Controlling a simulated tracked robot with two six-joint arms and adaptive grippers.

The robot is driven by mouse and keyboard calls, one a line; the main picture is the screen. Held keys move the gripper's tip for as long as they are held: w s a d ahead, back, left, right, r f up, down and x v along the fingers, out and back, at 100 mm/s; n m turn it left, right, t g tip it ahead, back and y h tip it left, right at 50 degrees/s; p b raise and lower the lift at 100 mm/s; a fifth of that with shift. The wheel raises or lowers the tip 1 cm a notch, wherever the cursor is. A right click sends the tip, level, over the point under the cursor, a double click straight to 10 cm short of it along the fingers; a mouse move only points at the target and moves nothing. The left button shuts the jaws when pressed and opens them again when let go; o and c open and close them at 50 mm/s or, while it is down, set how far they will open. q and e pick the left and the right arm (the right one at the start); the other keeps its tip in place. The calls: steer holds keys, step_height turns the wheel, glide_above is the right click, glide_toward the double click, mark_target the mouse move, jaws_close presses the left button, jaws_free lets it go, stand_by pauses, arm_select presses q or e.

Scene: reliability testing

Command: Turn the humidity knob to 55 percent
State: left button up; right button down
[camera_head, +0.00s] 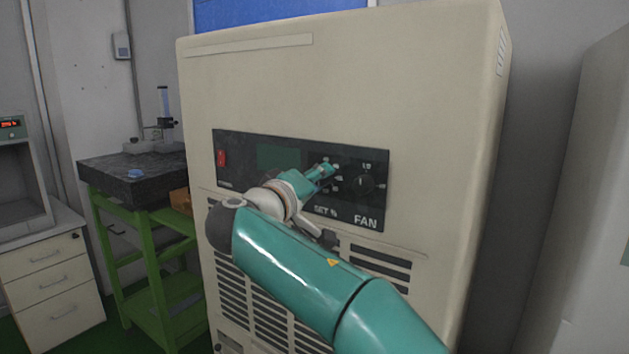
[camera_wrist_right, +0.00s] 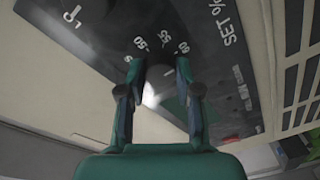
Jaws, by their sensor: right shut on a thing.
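The humidity knob (camera_wrist_right: 158,88) sits between the two fingertips of my right gripper (camera_wrist_right: 160,70) in the wrist view, and the fingers are shut on its sides. A short light mark on the knob points towards the printed 50, 55 and 60 scale, roughly at 55; the exact reading is hard to tell. In the head view my right gripper (camera_head: 321,171) is against the dark control panel (camera_head: 235,150) above the "SET %" print, and it hides the knob there. My left gripper is not in view.
The fan knob (camera_head: 364,184) is close to the right of my gripper on the panel. A red switch (camera_head: 222,158) and a dark display (camera_head: 278,157) are to the left. Vent slots (camera_head: 380,262) lie below. A green stand (camera_head: 150,262) with a dark slab is further left.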

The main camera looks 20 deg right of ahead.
steer(key=n+g+p, duration=0.1)
steer(key=n+p, duration=0.6)
steer(key=n, duration=0.1)
steer(key=shift+f+p, duration=0.1)
steer(key=shift+p, duration=0.25)
steer(key=shift+n, duration=0.3)
steer(key=shift+f, duration=0.1)
steer(key=c, duration=0.8)
jaws_free()
steer(key=shift+w, duration=0.1)
steer(key=shift+a, duration=0.1)
